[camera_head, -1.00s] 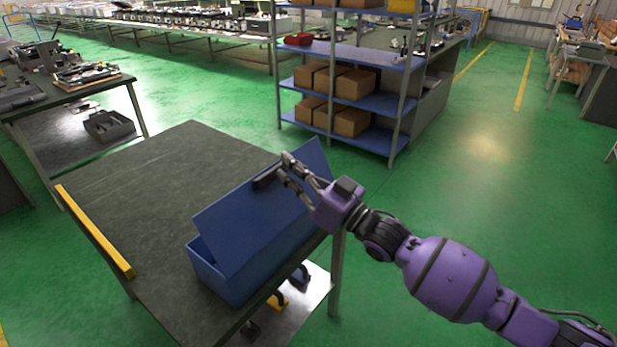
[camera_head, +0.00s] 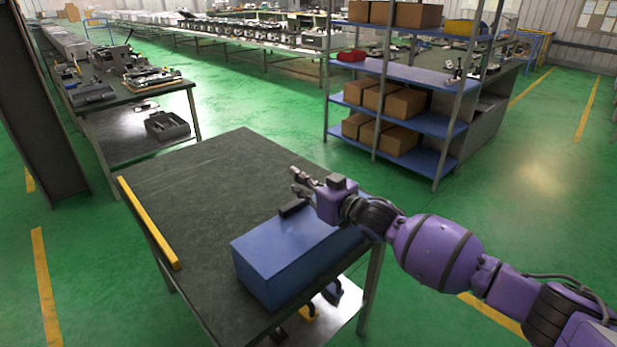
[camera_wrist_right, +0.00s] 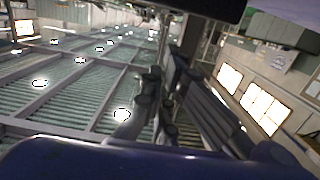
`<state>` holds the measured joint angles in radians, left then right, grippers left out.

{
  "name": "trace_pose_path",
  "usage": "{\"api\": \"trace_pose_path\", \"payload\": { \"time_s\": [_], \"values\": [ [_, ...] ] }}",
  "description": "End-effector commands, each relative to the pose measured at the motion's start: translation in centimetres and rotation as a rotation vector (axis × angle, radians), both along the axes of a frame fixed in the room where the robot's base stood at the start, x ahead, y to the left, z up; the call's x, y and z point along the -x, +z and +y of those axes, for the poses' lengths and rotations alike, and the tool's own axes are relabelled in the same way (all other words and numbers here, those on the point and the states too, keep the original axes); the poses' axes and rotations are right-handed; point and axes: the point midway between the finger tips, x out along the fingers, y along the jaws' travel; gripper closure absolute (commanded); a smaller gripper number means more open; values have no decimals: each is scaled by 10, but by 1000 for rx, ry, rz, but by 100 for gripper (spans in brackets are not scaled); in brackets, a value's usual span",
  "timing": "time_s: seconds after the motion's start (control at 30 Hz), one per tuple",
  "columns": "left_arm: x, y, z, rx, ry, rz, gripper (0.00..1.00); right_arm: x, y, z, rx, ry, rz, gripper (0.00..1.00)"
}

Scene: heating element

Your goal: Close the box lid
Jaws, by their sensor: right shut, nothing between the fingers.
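The blue box (camera_head: 285,271) stands near the front right edge of the dark work table (camera_head: 215,175). Its lid (camera_head: 297,243) lies flat across the top, and no gap shows from the head view. My left gripper is not in view.
A yellow bar (camera_head: 148,222) runs along the table's left edge. A shelf rack with cardboard boxes (camera_head: 397,135) stands behind to the right. A side table with parts (camera_head: 130,85) stands at the back left. The table's middle is clear.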

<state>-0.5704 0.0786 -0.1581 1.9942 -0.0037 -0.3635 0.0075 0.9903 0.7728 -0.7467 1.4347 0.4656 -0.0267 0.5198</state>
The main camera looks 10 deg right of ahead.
Motion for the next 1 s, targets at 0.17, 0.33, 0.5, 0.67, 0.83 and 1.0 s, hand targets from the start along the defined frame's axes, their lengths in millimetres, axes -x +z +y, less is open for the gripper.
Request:
{"api": "trace_pose_path", "payload": {
  "time_s": [0.17,0.33,0.5,0.67,0.83,1.0],
  "values": [
    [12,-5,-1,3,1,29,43,-8,-10,6,65,0,75,100],
    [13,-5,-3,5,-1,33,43,-11,-20,9,100,0,125,100],
    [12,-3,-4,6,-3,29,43,-13,-25,10,116,0,148,100],
    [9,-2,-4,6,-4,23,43,-13,-27,10,120,0,155,100],
    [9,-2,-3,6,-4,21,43,-13,-27,10,119,0,154,100],
    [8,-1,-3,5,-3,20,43,-13,-26,10,118,1,154,100]
  ]
}}
